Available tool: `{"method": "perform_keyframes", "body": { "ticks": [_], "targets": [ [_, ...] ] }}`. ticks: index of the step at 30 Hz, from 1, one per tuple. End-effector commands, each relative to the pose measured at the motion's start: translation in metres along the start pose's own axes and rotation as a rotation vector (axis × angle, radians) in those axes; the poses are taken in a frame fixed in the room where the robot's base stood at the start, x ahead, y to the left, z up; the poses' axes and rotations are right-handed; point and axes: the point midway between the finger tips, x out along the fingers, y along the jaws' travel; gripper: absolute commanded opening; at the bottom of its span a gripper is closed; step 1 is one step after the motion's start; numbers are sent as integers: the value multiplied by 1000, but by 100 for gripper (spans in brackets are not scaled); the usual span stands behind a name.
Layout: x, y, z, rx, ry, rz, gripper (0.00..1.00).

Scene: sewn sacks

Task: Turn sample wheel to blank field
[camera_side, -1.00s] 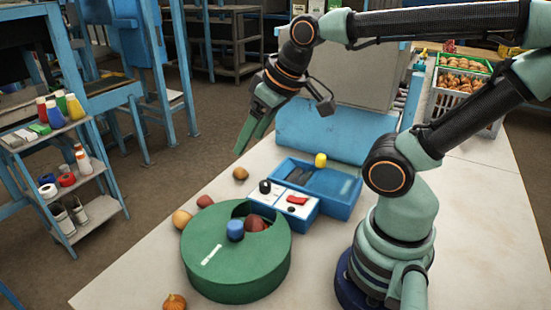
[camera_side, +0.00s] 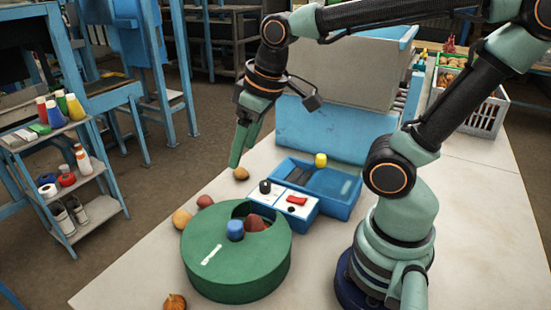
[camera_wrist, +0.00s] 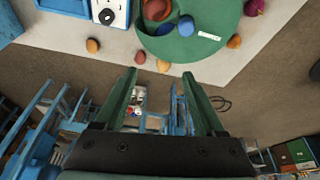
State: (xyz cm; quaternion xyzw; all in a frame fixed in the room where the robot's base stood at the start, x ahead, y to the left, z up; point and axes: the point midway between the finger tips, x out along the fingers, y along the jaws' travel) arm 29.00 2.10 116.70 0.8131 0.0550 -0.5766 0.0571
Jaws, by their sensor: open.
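The green sample wheel (camera_side: 237,263) sits on the pale table, with a white mark on its top and a cut-out at its back. A blue knob (camera_side: 235,230) stands up near the cut-out. A reddish-brown item (camera_side: 256,223) shows in the cut-out. In the wrist view the wheel (camera_wrist: 205,38) is at the top, with the blue knob (camera_wrist: 186,26) and the white mark. My gripper (camera_side: 236,160) is above the table's far left edge, behind the wheel and apart from it. In the wrist view my gripper (camera_wrist: 165,85) has its fingers spread, with nothing between them.
Onions (camera_side: 182,218) lie loose around the wheel. A blue tray (camera_side: 338,196) with a yellow knob and a white switch panel (camera_side: 283,199) stands behind it. A large blue-grey machine (camera_side: 335,125) is at the back. Crates (camera_side: 480,107) stand at right; a bottle shelf (camera_side: 70,180) at left.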

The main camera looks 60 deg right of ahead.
Motion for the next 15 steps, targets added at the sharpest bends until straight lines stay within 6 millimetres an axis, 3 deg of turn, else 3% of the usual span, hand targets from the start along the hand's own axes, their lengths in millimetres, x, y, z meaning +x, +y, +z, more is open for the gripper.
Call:
{"method": "perform_keyframes", "body": {
  "ticks": [7, 15],
  "targets": [
    [27, -33, -1, -240, -232, -61, 72],
    [40, -47, 1, -346, -328, -88, 72]
  ]
}}
